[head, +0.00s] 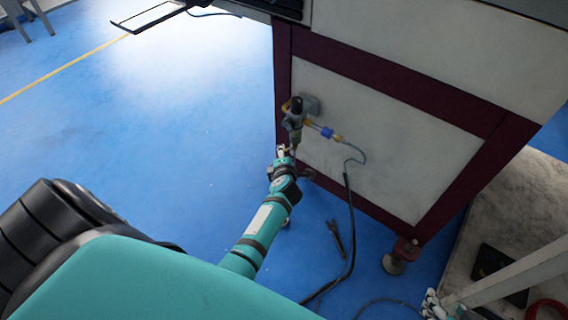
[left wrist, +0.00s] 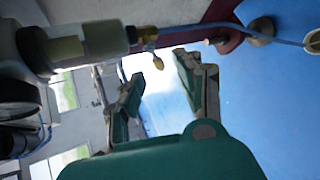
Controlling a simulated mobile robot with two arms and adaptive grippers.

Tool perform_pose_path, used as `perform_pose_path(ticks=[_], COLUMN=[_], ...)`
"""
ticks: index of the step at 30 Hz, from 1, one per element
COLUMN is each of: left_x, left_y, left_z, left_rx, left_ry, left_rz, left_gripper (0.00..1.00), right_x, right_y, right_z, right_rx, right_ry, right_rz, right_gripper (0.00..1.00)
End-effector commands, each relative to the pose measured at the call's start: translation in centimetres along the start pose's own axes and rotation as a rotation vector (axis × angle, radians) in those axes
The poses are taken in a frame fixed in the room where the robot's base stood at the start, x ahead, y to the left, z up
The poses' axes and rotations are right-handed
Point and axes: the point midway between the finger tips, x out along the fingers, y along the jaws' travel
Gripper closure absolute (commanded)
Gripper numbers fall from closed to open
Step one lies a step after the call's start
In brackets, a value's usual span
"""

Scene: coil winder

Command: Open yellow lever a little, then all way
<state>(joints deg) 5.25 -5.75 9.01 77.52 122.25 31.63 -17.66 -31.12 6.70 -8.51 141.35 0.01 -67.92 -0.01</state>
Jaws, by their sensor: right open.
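The air unit (head: 296,112) with a dark knob is mounted on the machine's side panel. In the left wrist view its pale cylindrical body (left wrist: 85,42) ends in a brass fitting. A small yellow lever-like piece (left wrist: 158,62) hangs from that fitting. My left gripper (head: 283,150) is just below the unit in the head view. In the left wrist view its two fingers (left wrist: 160,82) are spread, with the yellow piece near their tips and no clear contact. The lever cannot be made out in the head view. My right gripper (head: 432,304) is open at the lower right.
A blue and brass connector (head: 328,133) joins a hose that hangs to the floor. The machine's panel (head: 390,140) has a maroon frame and a foot (head: 394,264). A dark tool-like object (head: 336,239) lies on the blue floor. Open floor spreads to the left.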

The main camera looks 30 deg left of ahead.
Motion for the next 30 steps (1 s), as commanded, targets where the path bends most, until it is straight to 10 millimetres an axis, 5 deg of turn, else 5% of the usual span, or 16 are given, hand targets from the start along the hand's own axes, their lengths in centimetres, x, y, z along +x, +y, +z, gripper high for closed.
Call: perform_pose_path(ticks=[6,12,30], left_x=[-4.5,-6.7,-7.1], left_y=[-0.1,-0.1,0.0], left_z=[0.0,0.0,0.1], left_rx=[-0.001,0.001,0.002], left_ry=[0.000,0.000,-0.001], left_rz=[-0.002,-0.001,0.001], left_gripper=[0.65,0.65,0.65], right_x=[0.0,0.0,0.0], right_y=[0.0,0.0,0.0], right_z=[0.0,0.0,0.0], right_rx=[0.000,0.000,0.000], right_ry=[0.000,0.000,0.000], right_rz=[0.000,0.000,0.000], right_gripper=[0.49,0.49,0.49])
